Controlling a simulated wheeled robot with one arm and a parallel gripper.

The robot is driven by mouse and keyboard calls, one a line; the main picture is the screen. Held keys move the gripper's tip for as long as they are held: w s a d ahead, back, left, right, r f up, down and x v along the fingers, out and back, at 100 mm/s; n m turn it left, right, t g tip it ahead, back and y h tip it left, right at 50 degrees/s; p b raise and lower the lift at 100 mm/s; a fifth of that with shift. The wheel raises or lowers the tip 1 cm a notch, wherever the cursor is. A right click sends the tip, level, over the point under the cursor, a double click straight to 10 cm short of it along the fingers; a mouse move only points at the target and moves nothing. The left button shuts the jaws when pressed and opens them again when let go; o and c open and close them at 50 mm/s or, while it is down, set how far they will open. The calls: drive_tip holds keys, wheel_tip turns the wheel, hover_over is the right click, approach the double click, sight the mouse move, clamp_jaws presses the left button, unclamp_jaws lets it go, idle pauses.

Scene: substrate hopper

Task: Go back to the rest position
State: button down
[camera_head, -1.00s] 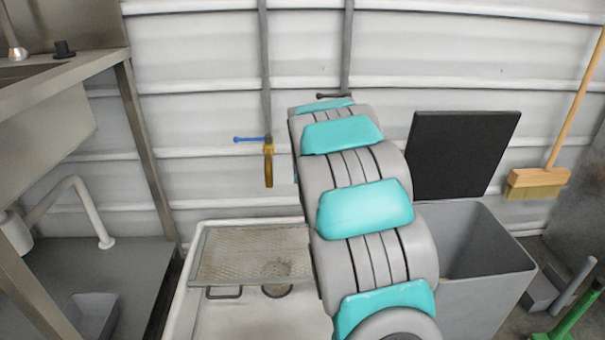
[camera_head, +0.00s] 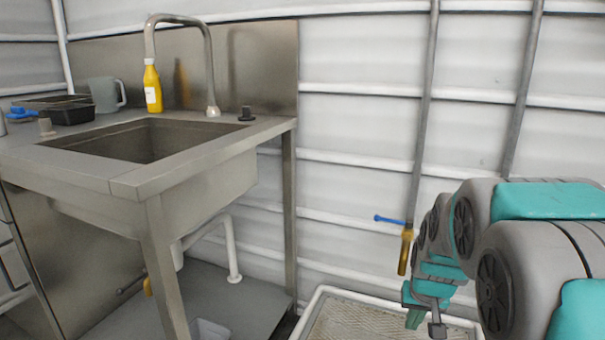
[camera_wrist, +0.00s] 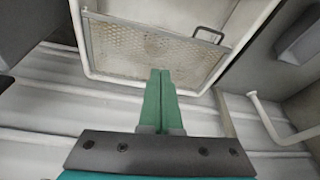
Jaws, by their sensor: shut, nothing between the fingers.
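My gripper (camera_wrist: 160,100) shows in the wrist view with its two green fingers together and nothing between them. It points toward a white basin (camera_wrist: 86,62) with a perforated metal grate (camera_wrist: 140,52) in it. In the head view my arm comes in from the right, and my gripper (camera_head: 413,318) hangs low in front of the wall, over the basin's far edge. The basin (camera_head: 318,298) and its grate (camera_head: 350,325) are cut off by the bottom of the head view.
A steel sink (camera_head: 150,180) stands at the left, with a yellow bottle (camera_head: 152,88), a grey jug (camera_head: 104,95) and a black tray (camera_head: 68,110) on its counter. A brass tap with a blue lever (camera_head: 405,250) is on the corrugated wall (camera_head: 360,130), close to my arm.

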drive_tip(key=s+a+r+n+g+p, duration=0.1)
drive_tip(key=s+a, duration=0.3)
drive_tip(key=s, duration=1)
drive_tip(key=s+a+r+n+g+p, duration=0.1)
drive_tip(key=s+a+g, duration=0.3)
drive_tip(key=s, duration=1.1)
drive_tip(key=shift+s+r+n+y+p, duration=0.25)
drive_tip(key=shift+r+n+y+p, duration=0.1)
drive_tip(key=shift+r, duration=0.3)
